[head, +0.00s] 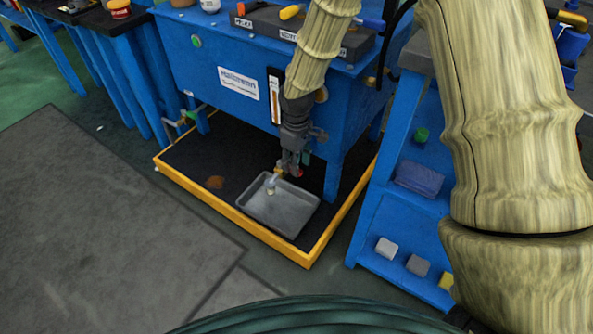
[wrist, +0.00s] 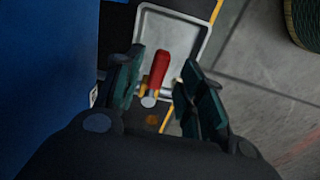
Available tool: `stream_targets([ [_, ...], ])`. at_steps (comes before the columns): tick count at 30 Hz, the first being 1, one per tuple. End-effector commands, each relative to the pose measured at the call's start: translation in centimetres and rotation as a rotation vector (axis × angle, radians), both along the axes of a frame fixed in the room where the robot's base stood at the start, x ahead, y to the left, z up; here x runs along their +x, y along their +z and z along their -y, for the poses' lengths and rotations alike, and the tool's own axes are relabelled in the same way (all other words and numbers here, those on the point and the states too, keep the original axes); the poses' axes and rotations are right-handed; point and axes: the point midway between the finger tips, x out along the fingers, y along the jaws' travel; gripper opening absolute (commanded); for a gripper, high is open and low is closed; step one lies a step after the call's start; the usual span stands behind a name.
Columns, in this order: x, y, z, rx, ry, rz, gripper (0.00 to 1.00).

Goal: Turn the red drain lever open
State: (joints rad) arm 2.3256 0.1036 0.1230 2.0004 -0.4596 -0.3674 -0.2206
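The red drain lever (wrist: 158,70) stands between the two fingers of my gripper (wrist: 161,67) in the wrist view. The fingers are open, with a gap visible on the right side; the left finger is closer to the lever, and I cannot tell whether it touches. In the head view my gripper (head: 292,163) points down below the blue tank (head: 240,85), beside a brass-coloured drain fitting (head: 277,175). Only a small red bit of the lever (head: 299,173) shows there, partly hidden by the gripper.
A grey metal tray (head: 285,212) lies under the fitting, inside a yellow-edged black containment mat (head: 205,155). Blue tank legs (head: 333,180) stand close to the right. A blue shelf unit (head: 405,215) is further right. Open floor (head: 90,210) lies left.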

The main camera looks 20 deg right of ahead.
Motion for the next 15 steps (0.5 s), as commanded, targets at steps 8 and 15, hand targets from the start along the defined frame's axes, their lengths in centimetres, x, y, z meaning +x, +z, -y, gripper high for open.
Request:
stream_targets([
  [8,0.0,-2.4,0.0,0.0,0.0,0.0,0.39],
  [15,0.0,-2.3,0.0,0.0,0.0,0.0,0.37],
])
